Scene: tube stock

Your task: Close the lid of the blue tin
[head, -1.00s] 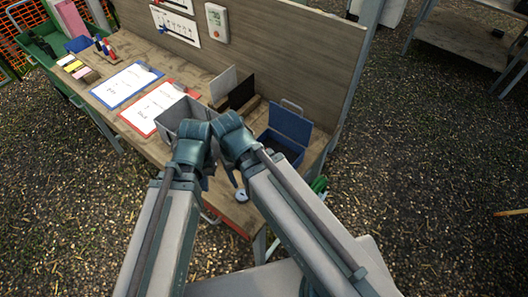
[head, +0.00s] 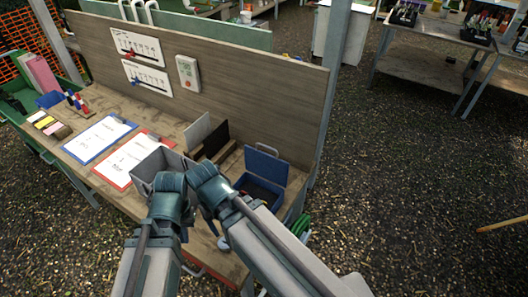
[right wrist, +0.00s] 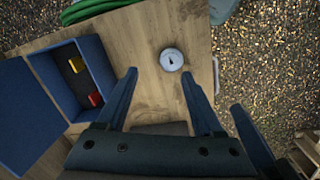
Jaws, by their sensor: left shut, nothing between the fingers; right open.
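The blue tin (head: 262,188) stands on the right end of the workbench with its lid (head: 266,167) raised at the back. In the right wrist view the open tin (right wrist: 98,72) is at the left, its lid (right wrist: 28,118) swung out. A yellow and a red piece lie inside. My right gripper (right wrist: 160,84) is open and empty, beside the tin and apart from it. In the head view its fingers are mostly hidden by my arm. My left gripper (head: 168,205) is shut and empty in front of the grey box, left of the tin; its fingertips are hard to see.
A round gauge (right wrist: 171,59) lies on the bench near my right fingers. A grey open box (head: 160,165), a red clipboard (head: 122,162) and a blue clipboard (head: 98,138) are left of the tin. A wooden back panel (head: 230,95) rises behind.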

